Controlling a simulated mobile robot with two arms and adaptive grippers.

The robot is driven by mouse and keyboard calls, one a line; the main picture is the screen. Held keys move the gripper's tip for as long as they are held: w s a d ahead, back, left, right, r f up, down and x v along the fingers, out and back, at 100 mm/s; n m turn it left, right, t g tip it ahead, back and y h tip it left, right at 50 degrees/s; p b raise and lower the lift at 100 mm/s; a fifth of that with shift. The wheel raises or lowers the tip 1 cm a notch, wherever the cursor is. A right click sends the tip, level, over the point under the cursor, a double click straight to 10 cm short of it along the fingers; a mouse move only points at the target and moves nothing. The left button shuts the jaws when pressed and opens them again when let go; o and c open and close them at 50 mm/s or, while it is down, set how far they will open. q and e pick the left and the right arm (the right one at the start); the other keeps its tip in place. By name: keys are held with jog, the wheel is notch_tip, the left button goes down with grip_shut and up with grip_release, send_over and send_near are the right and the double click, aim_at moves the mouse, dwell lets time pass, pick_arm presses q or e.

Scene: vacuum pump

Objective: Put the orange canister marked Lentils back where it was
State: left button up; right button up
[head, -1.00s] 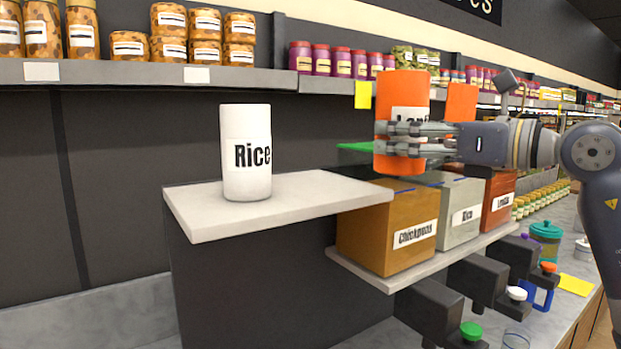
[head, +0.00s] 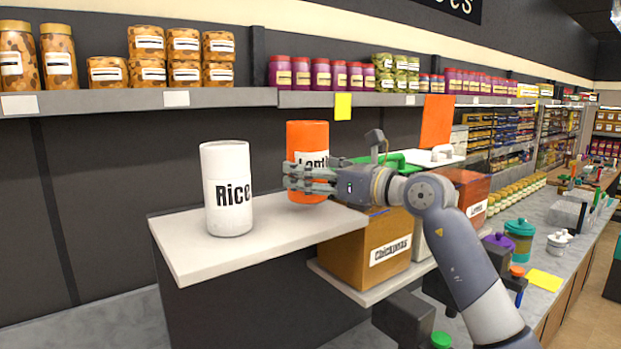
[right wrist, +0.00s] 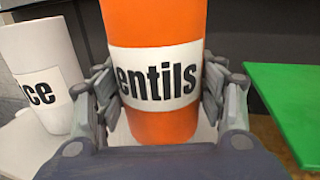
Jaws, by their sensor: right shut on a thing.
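The orange Lentils canister (head: 307,140) is upright at the right end of the white shelf, to the right of the white Rice canister (head: 228,195). My right gripper (head: 312,178) is shut around its lower half, coming from the right. In the right wrist view the fingers press both sides of the Lentils canister (right wrist: 155,120), across its label. I cannot tell whether its base touches the white shelf (head: 190,245). My left gripper is not in view.
Below and right of the shelf stand the Chickpeas bin (head: 350,255) and the Lentils bin (head: 470,190), with an orange lid (head: 437,120) raised behind. A green lid (right wrist: 285,100) lies close to the right of the gripper. The shelf's left end is clear.

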notch_tip(320, 180, down, 2)
jog(key=shift+p, duration=0.8)
jog(key=shift+f, duration=0.15)
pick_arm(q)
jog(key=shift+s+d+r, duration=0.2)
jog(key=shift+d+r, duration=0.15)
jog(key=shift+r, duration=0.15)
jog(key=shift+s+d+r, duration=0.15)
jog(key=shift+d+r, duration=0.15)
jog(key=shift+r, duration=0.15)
pick_arm(e)
jog(key=shift+f, duration=0.15)
jog(key=o, duration=1.6)
jog(key=shift+f, duration=0.15)
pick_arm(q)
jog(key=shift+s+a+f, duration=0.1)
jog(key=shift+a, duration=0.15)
pick_arm(e)
jog(key=shift+s, duration=0.1)
